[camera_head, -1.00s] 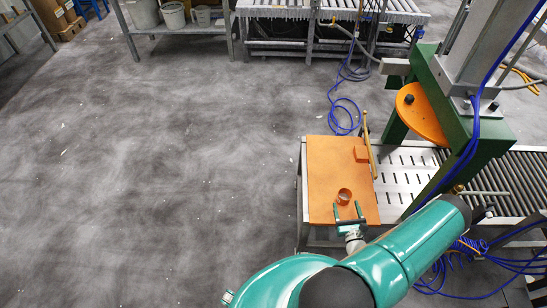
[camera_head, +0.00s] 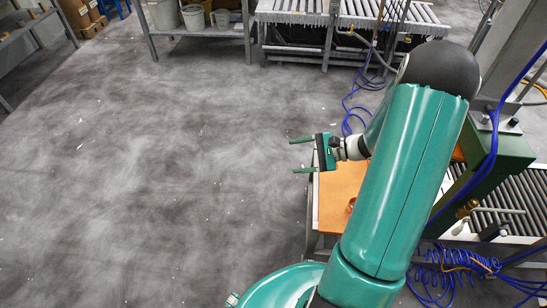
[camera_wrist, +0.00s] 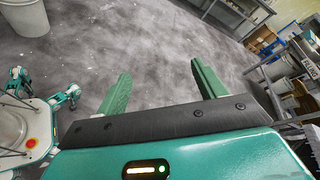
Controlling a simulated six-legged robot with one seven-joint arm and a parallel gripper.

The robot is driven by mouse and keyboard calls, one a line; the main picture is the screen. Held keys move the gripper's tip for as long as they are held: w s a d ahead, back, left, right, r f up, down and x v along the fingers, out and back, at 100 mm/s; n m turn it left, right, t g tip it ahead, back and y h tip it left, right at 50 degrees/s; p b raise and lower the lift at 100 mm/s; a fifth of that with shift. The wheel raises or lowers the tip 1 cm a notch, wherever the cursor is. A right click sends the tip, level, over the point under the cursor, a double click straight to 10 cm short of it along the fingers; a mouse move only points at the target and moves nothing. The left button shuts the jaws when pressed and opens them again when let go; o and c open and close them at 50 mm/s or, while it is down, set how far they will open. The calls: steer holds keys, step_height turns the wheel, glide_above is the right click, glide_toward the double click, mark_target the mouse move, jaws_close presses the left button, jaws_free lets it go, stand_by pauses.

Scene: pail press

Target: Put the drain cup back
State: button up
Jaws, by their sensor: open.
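The drain cup, a small orange-brown ring-like cup (camera_head: 351,204), stands on the orange board (camera_head: 338,190) of the low table, partly hidden behind my arm. My gripper (camera_head: 292,155) is raised to the left of the board and points left over the floor. Its two green fingers are open, with nothing between them. The open fingers (camera_wrist: 160,76) also show in the wrist view, with bare floor beyond; the cup is not in that view.
A green press frame (camera_head: 492,150) and a roller conveyor (camera_head: 515,200) stand at the right. Blue hoses (camera_head: 455,270) lie at the lower right. Grey buckets (camera_head: 193,17) stand on a back bench. A pale bucket (camera_wrist: 25,15) shows in the wrist view. The left floor is clear.

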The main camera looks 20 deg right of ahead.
steer(key=s+a+r+n+g+h, duration=0.55)
steer(key=a+r+n, duration=0.35)
steer(key=a+r, duration=0.3)
steer(key=s+a+r+n+t+h, duration=0.4)
steer(key=s+r+n+h, duration=0.2)
steer(key=s+r, duration=0.4)
steer(key=shift+r+n, duration=0.8)
steer(key=shift+r, duration=0.15)
steer(key=shift+h, duration=0.25)
